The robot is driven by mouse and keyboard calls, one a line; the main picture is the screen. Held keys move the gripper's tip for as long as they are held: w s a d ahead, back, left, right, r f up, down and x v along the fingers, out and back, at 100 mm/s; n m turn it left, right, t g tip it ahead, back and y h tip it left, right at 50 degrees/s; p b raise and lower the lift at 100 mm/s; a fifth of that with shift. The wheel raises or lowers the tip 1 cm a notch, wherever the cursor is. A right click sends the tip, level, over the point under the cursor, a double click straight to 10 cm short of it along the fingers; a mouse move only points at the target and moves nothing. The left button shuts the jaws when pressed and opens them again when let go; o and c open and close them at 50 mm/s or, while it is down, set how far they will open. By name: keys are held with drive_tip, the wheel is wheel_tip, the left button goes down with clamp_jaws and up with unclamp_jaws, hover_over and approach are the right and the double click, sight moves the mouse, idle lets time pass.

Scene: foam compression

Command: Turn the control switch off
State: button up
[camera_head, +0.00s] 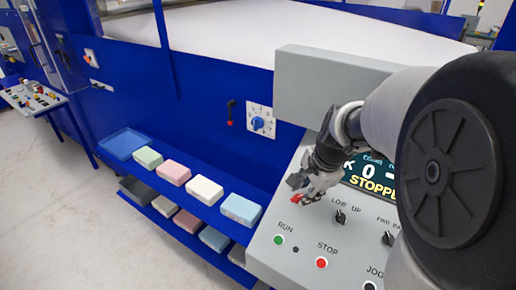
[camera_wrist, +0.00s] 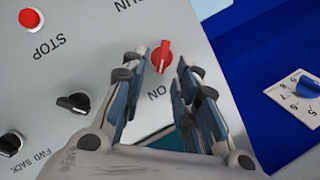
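The control switch is a red rotary knob on the grey control panel; in the wrist view the red switch (camera_wrist: 161,56) sits just beyond my fingertips, with the label ON beside it. In the head view a bit of the red switch (camera_head: 297,198) shows under my gripper (camera_head: 306,186). In the wrist view my gripper (camera_wrist: 155,75) is open, its two fingers apart on either side of the line to the switch. I cannot tell whether either finger touches it. The panel display (camera_head: 371,178) reads STOPPED.
The grey panel (camera_head: 262,262) also carries a green RUN button (camera_head: 278,239), a red STOP button (camera_head: 321,262) and black knobs (camera_head: 339,216). A blue dial (camera_head: 258,123) is on the blue machine wall. Coloured foam blocks (camera_head: 205,190) lie on a blue shelf at left.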

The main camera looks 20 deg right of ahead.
drive_tip(key=shift+b+x, duration=0.3)
drive_tip(key=shift+x, duration=0.5)
clamp_jaws()
